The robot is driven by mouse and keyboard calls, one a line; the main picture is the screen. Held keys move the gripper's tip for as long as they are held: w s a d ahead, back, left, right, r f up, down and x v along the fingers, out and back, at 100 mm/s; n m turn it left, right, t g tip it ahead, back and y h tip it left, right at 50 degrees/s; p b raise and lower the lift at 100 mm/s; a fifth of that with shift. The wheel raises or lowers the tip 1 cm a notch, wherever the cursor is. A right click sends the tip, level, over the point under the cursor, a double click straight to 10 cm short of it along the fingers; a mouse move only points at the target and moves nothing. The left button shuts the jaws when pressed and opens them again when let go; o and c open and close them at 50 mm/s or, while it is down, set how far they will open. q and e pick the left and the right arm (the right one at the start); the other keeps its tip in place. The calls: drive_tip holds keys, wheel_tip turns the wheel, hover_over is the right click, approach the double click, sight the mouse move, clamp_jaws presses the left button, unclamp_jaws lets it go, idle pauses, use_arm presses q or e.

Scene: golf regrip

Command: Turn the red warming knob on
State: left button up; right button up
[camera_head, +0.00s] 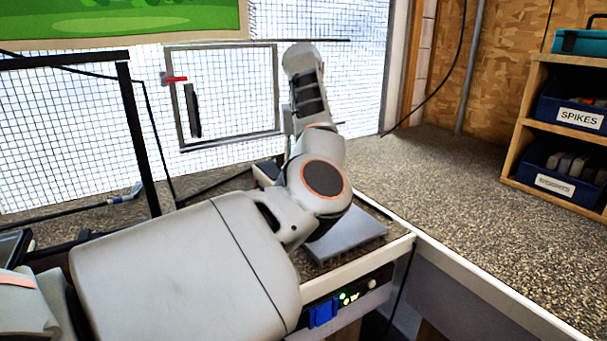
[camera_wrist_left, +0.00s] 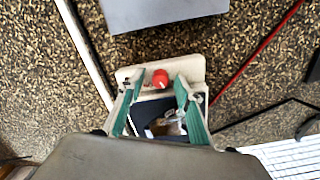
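The red warming knob (camera_wrist_left: 160,78) shows in the left wrist view on the pale rim of a small unit (camera_wrist_left: 196,68) with a dark opening. Some small pale and brownish things lie inside the opening. My left gripper (camera_wrist_left: 157,86) has its teal-padded fingers spread, one on each side of the knob, with a gap to it visible on both sides. I cannot tell how high the fingertips are above the rim. In the head view my left arm (camera_head: 235,265) hides the knob and the gripper. My right gripper is in neither view.
A grey plate (camera_head: 348,236) lies by the bench's front edge. Below it is a panel with a blue part (camera_head: 323,313) and lit lights. A mesh door with a red handle (camera_head: 175,79) stands behind. Shelf bins (camera_head: 572,113) are at right. The speckled bench top (camera_head: 450,185) is clear.

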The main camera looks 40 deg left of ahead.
use_arm(q)
drive_tip(key=shift+r, duration=4)
